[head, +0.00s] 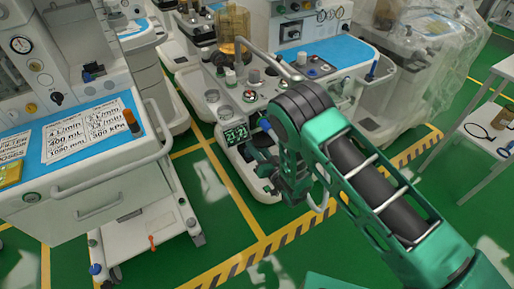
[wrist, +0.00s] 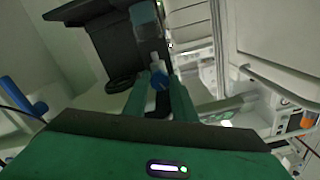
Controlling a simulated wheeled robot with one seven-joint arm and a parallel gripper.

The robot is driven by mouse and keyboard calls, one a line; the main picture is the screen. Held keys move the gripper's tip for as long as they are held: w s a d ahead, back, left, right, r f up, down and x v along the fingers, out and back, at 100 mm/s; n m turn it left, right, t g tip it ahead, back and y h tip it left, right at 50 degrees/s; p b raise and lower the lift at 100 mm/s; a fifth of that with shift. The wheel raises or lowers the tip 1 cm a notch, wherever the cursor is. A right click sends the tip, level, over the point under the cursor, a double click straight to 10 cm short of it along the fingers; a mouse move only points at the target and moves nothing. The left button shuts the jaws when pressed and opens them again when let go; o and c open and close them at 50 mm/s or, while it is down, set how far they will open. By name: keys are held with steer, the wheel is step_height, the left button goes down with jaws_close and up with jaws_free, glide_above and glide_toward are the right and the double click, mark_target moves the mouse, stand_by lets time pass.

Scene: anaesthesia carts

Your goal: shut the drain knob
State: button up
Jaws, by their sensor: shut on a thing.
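A dark block and a round black ring stand just beyond the fingers. The knob is hidden there behind my arm and gripper. Which way the knob is turned cannot be told.
A white cart with printed cards (head: 88,130) stands at the left, its handle rail facing me. A plastic-draped cart (head: 430,60) stands behind at the right, with a white side table (head: 490,125) nearer. The green floor between the left cart and my arm is clear.

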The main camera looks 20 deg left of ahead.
steer(key=o, duration=1)
steer(key=shift+o, duration=0.2)
steer(key=shift+d, duration=0.1)
steer(key=v, duration=1)
steer(key=shift+s+d, duration=0.25)
steer(key=shift+f, duration=0.1)
